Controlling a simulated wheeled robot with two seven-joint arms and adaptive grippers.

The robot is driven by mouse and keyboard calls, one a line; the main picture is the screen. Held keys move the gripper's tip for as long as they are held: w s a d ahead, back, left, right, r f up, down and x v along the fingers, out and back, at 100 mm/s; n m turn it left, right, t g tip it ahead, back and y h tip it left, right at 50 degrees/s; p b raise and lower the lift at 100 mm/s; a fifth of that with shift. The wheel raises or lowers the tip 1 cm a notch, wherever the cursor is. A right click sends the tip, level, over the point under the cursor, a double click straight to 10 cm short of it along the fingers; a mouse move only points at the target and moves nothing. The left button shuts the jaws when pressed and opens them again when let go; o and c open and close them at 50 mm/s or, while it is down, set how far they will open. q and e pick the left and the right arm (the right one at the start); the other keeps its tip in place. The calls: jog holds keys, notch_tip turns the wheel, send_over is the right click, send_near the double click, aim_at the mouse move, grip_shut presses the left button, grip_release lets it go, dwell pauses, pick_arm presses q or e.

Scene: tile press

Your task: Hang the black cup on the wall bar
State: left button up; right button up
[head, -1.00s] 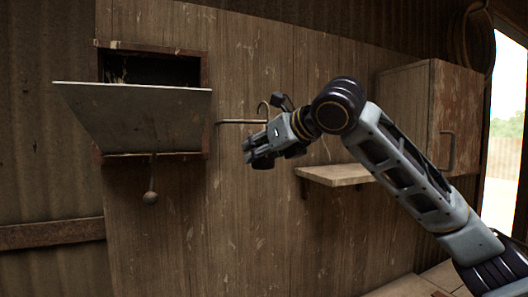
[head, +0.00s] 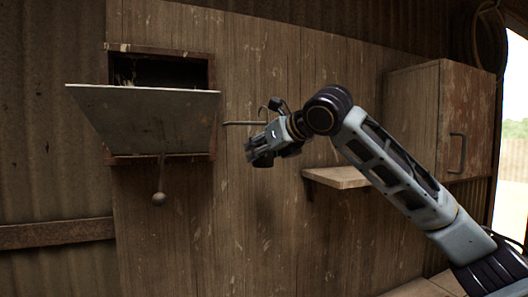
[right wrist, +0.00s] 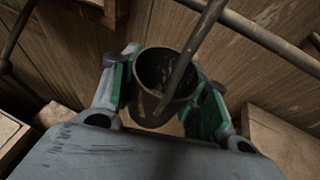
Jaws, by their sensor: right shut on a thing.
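The dark cup (right wrist: 150,104) shows in the right wrist view, its open mouth facing the camera. My right gripper (right wrist: 166,98) is shut on it, with a green-padded finger on each side. A dark rod (right wrist: 206,32) crosses in front of the cup's mouth; I cannot tell whether it touches the cup. In the head view, the wall bar (head: 240,123) sticks out to the left, just above my right gripper (head: 252,154). The cup cannot be made out there. My left gripper is not in view.
A flap (head: 145,115) hangs open at a wall box on the left, with a ball-ended lever (head: 159,198) below it. A small shelf (head: 338,178) and a wooden cabinet (head: 412,115) are to the right, behind my right arm. The wall below the gripper is clear.

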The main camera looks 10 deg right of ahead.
jog(key=shift+w+a+f+b, duration=0.15)
jog(key=shift+w+f+b, duration=0.15)
jog(key=shift+w+f, duration=0.4)
jog(key=shift+w+a+f+b, duration=0.15)
jog(key=shift+w+f+b, duration=0.1)
jog(key=shift+w+f, duration=0.4)
jog(key=o, duration=1.2)
jog(key=shift+s, duration=0.1)
jog(key=shift+v, duration=5.9)
